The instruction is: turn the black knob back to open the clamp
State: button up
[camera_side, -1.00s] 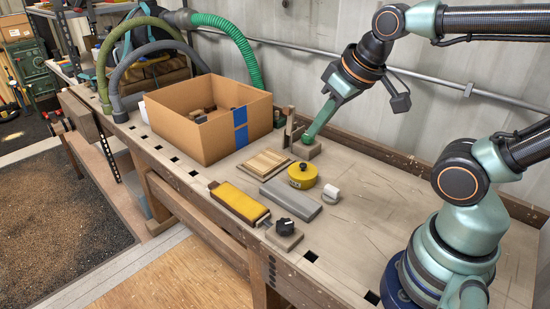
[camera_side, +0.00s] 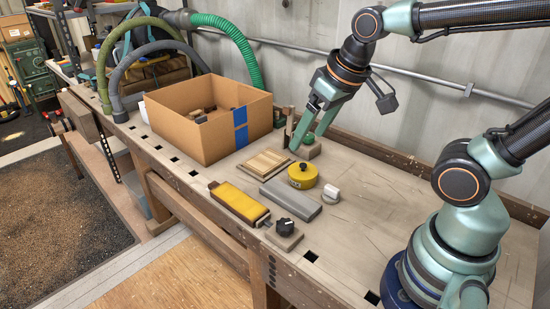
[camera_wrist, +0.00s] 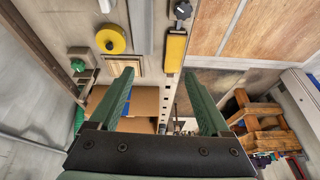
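The black knob (camera_side: 285,226) has a white pointer mark and sits on a small flat block at the bench's front edge. It also shows at the top of the wrist view (camera_wrist: 182,10). A long yellow-topped bar (camera_side: 238,203) lies beside it; I cannot tell whether this is the clamp or whether it is held. My gripper (camera_side: 308,141) is well away from the black knob, toward the back wall, by a green knob (camera_side: 308,138) on a wooden block. In the wrist view my gripper (camera_wrist: 158,74) is open and empty, its green fingers wide apart.
A yellow round knob (camera_side: 302,175), a grey bar (camera_side: 291,192), a slatted wooden board (camera_side: 264,162) and a white knob (camera_side: 330,195) lie between my gripper and the black knob. An open cardboard box (camera_side: 195,135) stands left. The bench's right part is clear.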

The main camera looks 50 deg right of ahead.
aim_at(285, 224)
jog(key=a+f+g, duration=0.1)
jog(key=f, duration=0.5)
jog(key=w+a+f+m+g, duration=0.1)
jog(key=a+f+g, duration=0.1)
jog(key=f, duration=0.5)
jog(key=a+f+m+g, duration=0.1)
jog(key=a+f, duration=0.1)
jog(key=f, duration=0.5)
jog(key=shift+w+a+f+g, duration=0.15)
jog(key=shift+w+f+g, duration=0.05)
jog(key=shift+g, duration=0.1)
grip_shut()
